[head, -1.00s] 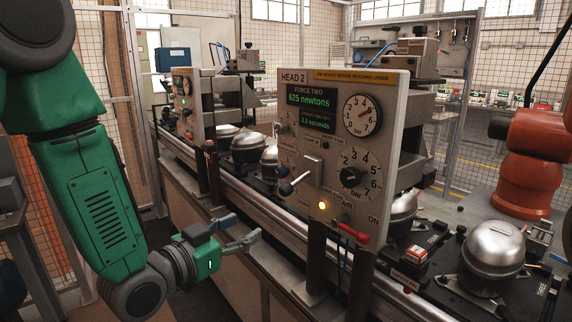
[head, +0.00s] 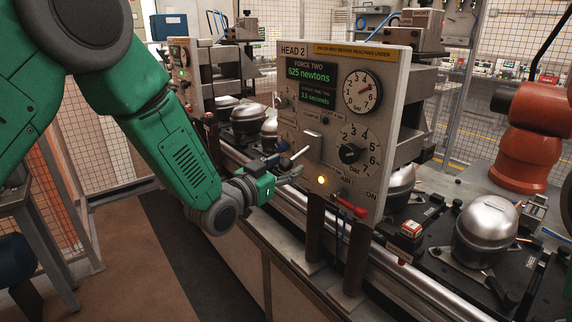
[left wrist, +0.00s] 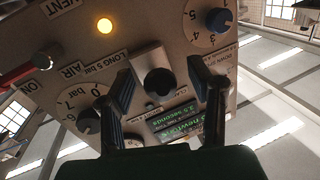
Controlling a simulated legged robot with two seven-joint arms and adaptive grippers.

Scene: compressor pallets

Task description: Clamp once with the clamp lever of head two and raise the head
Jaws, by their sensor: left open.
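The head two panel (head: 325,130) faces me, with a display reading 625 newtons and 3.5 seconds. Its clamp lever (head: 302,153) is a pale rod sticking out of a metal slot plate toward my left gripper (head: 288,163). My left gripper is open at the lever's outer end. In the left wrist view the lever's round black knob (left wrist: 159,82) sits between the two spread fingers (left wrist: 160,72), end-on. I cannot tell whether the fingers touch it. A compressor (head: 487,230), a silver dome, stands on the line at right. My right gripper is not in view.
The panel also carries a red-handled air lever (head: 350,207), black dials, a gauge and a lit amber lamp (head: 321,180). A steel rail (head: 285,208) runs below. Another panel (head: 182,62) stands behind at left. An orange machine arm (head: 530,150) stands at right.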

